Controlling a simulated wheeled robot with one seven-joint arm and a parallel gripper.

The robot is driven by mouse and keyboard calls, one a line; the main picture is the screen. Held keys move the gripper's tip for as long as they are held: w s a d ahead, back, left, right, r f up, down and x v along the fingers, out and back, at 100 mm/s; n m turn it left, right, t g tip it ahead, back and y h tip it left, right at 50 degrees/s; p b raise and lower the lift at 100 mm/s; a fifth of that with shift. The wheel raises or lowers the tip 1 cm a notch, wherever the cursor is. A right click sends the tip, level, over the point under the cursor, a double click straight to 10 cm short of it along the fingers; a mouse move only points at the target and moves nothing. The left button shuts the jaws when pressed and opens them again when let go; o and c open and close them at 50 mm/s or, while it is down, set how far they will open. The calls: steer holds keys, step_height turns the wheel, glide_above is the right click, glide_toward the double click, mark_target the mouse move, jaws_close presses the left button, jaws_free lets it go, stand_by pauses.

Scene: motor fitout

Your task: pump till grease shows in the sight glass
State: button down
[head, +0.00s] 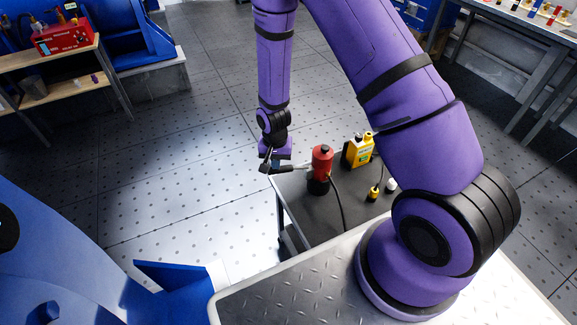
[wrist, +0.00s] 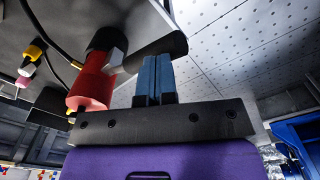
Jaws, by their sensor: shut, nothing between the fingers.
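The red grease pump (head: 321,162) stands on a dark-topped cart, with a black base and a lever (head: 290,167) reaching left from it. In the wrist view the pump (wrist: 92,88) is left of my fingers, and its black lever grip (wrist: 160,52) lies across the fingertips. My gripper (head: 268,163) is at the lever's outer end, hand pointing down. Its blue fingers (wrist: 154,66) are together with nothing between them. I cannot tell whether they touch the grip. I cannot make out a sight glass or any grease.
The cart top (head: 345,212) also holds a yellow unit (head: 358,150), a small yellow-and-black piece (head: 374,193) and a white-topped piece (head: 391,184). A black hose (head: 339,205) runs from the pump. A wooden bench (head: 70,62) stands at left.

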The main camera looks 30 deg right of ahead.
steer(key=shift+r, duration=3.5)
steer(key=shift+r, duration=0.15)
steer(key=s+d+r+n+t, duration=0.1)
steer(key=s+d+r, duration=0.1)
steer(key=r, duration=1)
steer(key=s+d+r+n+t, duration=0.1)
steer(key=s+r+n, duration=0.1)
steer(key=r, duration=1.1)
steer(key=s+d+r+n+t, duration=0.1)
steer(key=s+d+r, duration=0.1)
steer(key=s+r, duration=0.6)
steer(key=s+d+r+n+t, duration=0.1)
steer(key=s+r+n+t, duration=0.1)
steer(key=s+r, duration=0.6)
steer(key=shift+s+d, duration=0.4)
steer(key=shift+s, duration=2.1)
